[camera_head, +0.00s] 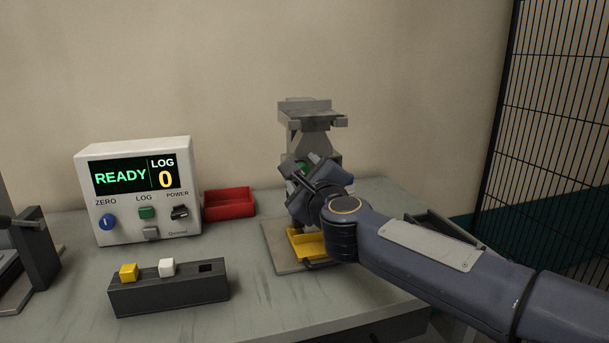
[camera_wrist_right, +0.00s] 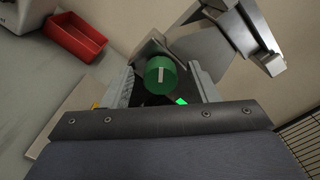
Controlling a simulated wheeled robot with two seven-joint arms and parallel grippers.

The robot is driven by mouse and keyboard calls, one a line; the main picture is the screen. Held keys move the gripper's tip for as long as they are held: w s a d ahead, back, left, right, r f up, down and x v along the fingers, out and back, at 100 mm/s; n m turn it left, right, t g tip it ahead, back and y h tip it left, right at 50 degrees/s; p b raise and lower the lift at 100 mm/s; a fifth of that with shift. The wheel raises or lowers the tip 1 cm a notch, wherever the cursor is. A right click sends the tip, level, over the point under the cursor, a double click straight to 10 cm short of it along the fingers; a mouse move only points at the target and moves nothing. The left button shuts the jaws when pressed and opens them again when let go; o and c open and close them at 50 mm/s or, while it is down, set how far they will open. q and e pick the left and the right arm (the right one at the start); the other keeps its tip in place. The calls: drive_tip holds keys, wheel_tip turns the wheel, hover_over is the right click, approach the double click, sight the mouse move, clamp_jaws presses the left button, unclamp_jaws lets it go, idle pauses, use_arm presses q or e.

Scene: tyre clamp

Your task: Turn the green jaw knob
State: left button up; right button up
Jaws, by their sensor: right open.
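The green jaw knob (camera_wrist_right: 160,76) is round, with a pale line on its face that runs nearly upright in the right wrist view. It sits on the grey metal clamp (camera_head: 310,133). In the head view only a bit of green (camera_head: 304,168) shows behind my gripper. My right gripper (camera_head: 303,174) is open at the front of the clamp. In the right wrist view its fingers (camera_wrist_right: 163,86) stand on either side of the knob, with gaps visible; I cannot tell how deep they reach. My left gripper is not in view.
A yellow tray (camera_head: 308,243) lies on the clamp's base plate, below my right wrist. A red bin (camera_head: 229,204), a white READY/LOG 0 display box (camera_head: 140,190) and a dark block holder (camera_head: 170,294) stand to the left. A wire fence (camera_head: 555,100) rises at right.

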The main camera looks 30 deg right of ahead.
drive_tip(key=p+v, duration=0.1)
drive_tip(key=v, duration=0.6)
drive_tip(key=shift+s, duration=0.4)
drive_tip(key=shift+a, duration=0.1)
drive_tip(key=s+a+f+n+g+y, duration=0.2)
drive_tip(key=s+a+f+n+y, duration=0.3)
drive_tip(key=n, duration=0.4)
drive_tip(key=s+a+f+n+g+y, duration=0.2)
drive_tip(key=s+a+f+n+y, duration=0.15)
drive_tip(key=f+n, duration=0.45)
drive_tip(key=s+f+n+g, duration=0.8)
drive_tip(key=s+f+n, duration=0.2)
drive_tip(key=s+f, duration=0.35)
wheel_tip(320, 180, up, 17)
drive_tip(key=w+p, duration=0.1)
drive_tip(key=p, duration=1.6)
drive_tip(key=shift+a+p, duration=0.2)
drive_tip(key=shift+p, duration=0.15)
